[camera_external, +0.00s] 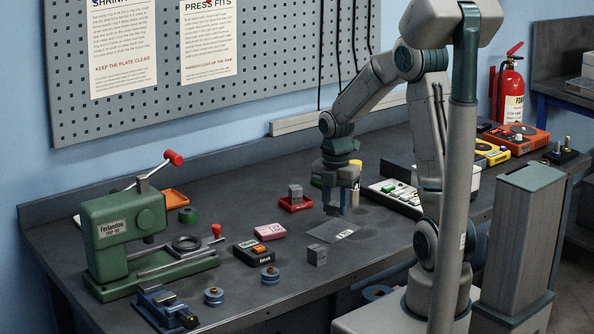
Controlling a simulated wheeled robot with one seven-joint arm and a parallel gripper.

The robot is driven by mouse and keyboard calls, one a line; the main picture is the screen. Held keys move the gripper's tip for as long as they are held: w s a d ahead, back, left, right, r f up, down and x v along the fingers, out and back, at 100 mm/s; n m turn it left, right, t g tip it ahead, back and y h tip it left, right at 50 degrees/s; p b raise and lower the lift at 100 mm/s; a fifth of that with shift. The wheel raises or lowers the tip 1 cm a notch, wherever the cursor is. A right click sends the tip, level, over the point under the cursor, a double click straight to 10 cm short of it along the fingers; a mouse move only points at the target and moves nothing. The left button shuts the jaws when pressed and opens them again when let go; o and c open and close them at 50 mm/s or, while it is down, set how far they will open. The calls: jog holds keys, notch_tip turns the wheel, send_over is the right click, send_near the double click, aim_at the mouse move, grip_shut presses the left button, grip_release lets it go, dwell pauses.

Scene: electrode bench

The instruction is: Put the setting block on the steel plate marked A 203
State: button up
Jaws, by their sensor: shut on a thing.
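My gripper (338,207) points down over the bench, just above and behind a thin flat steel plate (327,231). The plate has a pale label, too small to read surely. The gripper is shut on a small grey piece, mostly hidden by the fingers, so I cannot tell its exact shape. One grey block (317,255) stands on the bench in front of the plate. I cannot tell from the markings which piece is the setting block.
A green press (120,235) stands at the left, with a blue vise (165,310) in front. A white-topped device (392,195) is right of the gripper.

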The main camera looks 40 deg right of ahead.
aim_at(334, 230)
jog(key=shift+f, duration=2)
jog(key=shift+f, duration=0.1)
jog(key=shift+f, duration=0.15)
jog(key=o, duration=1.1)
